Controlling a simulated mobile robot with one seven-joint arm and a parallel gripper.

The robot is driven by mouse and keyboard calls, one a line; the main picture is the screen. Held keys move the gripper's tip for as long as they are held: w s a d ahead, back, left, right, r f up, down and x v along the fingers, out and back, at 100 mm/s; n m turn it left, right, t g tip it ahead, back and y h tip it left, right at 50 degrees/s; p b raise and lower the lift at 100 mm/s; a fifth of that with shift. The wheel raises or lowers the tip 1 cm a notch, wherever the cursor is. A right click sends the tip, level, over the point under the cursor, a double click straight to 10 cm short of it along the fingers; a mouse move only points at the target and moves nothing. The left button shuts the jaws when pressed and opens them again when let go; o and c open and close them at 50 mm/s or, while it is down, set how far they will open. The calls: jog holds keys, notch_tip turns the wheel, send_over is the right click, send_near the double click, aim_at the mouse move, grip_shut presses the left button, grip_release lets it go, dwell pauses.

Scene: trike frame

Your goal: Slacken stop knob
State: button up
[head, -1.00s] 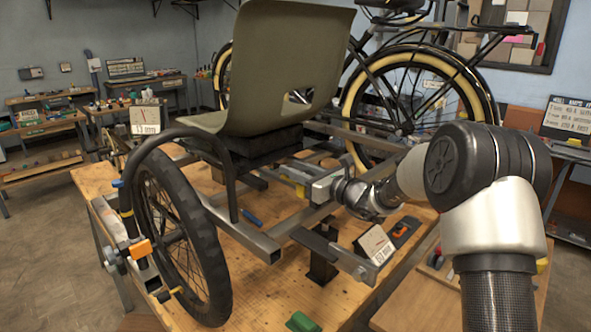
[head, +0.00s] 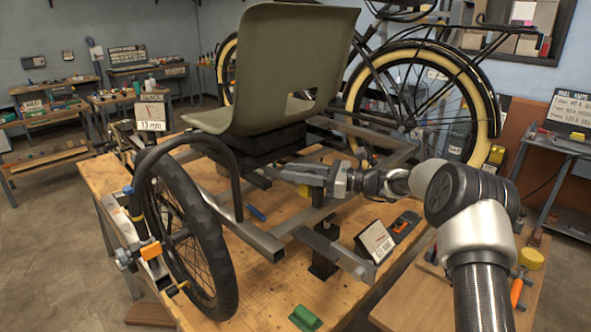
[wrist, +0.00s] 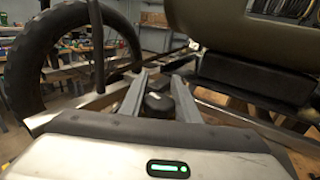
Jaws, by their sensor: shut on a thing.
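The trike frame stands on the wooden bench, with its olive seat (head: 285,70) and left front wheel (head: 190,235). My gripper (head: 290,173) reaches in from the right, low beside the seat, with its fingers pointing left. In the wrist view my gripper (wrist: 157,88) has its two grey fingers on either side of a black knob (wrist: 158,103), shut on it. I take this to be the stop knob. The knob's underside and base are hidden by the gripper body. In the head view I cannot make the knob out.
A silver frame tube (head: 255,238) runs below my gripper. A small sign (head: 375,243) and a black-and-orange tool (head: 405,224) are on the bench (head: 265,305). A black seat cushion (wrist: 255,82) is close on the right in the wrist view.

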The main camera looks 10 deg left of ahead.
dwell(0.4)
jog(key=o, duration=1)
jog(key=shift+o, duration=0.2)
jog(key=shift+d, duration=0.1)
jog(key=s+d, duration=0.2)
jog(key=d, duration=1.5)
jog(key=shift+s, duration=0.25)
